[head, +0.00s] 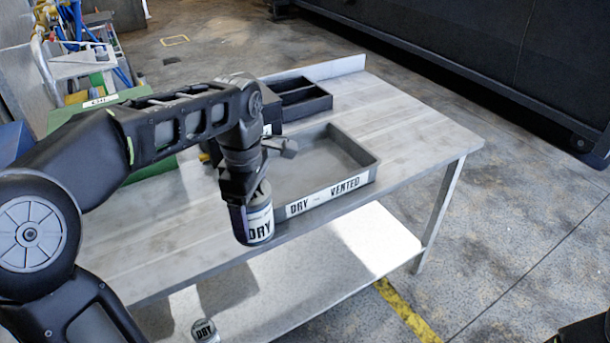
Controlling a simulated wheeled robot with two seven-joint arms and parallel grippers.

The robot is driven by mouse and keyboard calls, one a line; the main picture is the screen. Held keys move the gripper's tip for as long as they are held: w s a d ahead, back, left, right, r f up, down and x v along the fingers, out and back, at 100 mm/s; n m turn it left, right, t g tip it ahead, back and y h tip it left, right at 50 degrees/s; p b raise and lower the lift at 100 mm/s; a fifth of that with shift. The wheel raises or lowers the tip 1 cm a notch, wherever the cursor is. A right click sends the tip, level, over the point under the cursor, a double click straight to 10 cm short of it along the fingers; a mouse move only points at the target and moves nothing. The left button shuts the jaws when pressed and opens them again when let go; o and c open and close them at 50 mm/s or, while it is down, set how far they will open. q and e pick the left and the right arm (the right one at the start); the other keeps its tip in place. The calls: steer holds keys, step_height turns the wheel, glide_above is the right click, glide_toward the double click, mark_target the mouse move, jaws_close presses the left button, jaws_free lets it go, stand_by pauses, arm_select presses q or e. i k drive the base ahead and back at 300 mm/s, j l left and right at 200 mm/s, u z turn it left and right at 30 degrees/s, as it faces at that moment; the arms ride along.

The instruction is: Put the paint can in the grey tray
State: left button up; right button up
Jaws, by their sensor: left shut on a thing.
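The paint can (258,224) is a small cylinder with a white label reading "DRY". My left gripper (244,196) is shut on it from above and hides its upper part. The can is at the left front corner of the grey tray, by the table's front edge; I cannot tell whether it touches anything below. The grey tray (372,166) lies on the table, with a "DRY – VENTED" label on its front wall. Its visible inside is empty. My left arm hides its left side.
A dark divided box (308,101) stands behind the tray. The table (420,130) is clear to the right. Green containers (150,170) stand left, behind my arm.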

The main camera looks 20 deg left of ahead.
mark_target(310, 180)
steer(key=i, duration=1)
